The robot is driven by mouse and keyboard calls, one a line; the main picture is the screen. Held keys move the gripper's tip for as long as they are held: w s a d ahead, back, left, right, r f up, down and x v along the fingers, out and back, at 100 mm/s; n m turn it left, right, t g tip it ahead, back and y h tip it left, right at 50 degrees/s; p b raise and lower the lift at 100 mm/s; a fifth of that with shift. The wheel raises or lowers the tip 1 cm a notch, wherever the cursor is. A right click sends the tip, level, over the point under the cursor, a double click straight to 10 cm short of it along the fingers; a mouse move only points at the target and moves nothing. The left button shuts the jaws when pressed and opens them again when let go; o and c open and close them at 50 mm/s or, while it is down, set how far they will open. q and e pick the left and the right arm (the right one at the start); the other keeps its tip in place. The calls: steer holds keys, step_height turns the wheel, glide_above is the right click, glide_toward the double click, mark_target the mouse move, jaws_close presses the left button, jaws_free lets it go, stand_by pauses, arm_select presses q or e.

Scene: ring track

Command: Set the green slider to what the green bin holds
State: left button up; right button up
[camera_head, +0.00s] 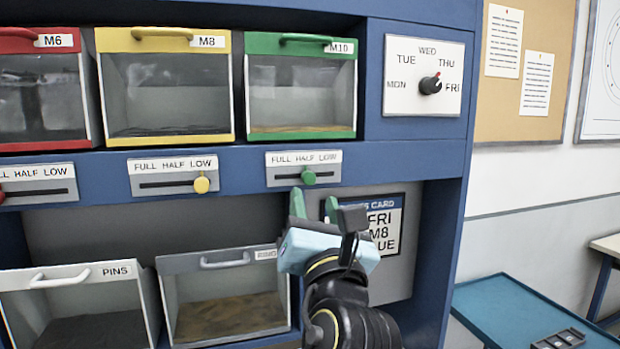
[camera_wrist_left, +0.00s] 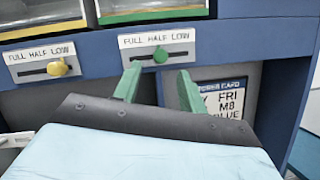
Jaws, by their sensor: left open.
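The green bin (camera_head: 301,129), labelled M10, is at the top of the cabinet. Through its clear front, a thin brownish layer shows along the bottom, with empty space above. Below it is the green slider's plate (camera_head: 276,160), marked FULL HALF LOW. The green slider knob (camera_head: 308,177) sits near the middle of its slot, under HALF; it also shows in the left wrist view (camera_wrist_left: 161,55). My left gripper (camera_head: 314,205) is open just below the knob. In the left wrist view its green fingers (camera_wrist_left: 158,78) stand apart, either side of the knob, with no contact visible.
The yellow slider knob (camera_head: 201,185) is near LOW. A yellow bin (camera_head: 165,138) and red bin (camera_head: 88,145) are left. A day dial (camera_head: 430,84) is at upper right. A card (camera_head: 385,225) is partly behind my gripper. A blue table (camera_head: 500,305) stands lower right.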

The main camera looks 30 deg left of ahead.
mark_target(309, 182)
arm_select(q)
steer(key=p+x, duration=0.1)
steer(key=x, duration=0.5)
steer(key=shift+s, duration=0.1)
steer(key=shift+c, duration=0.4)
jaws_close()
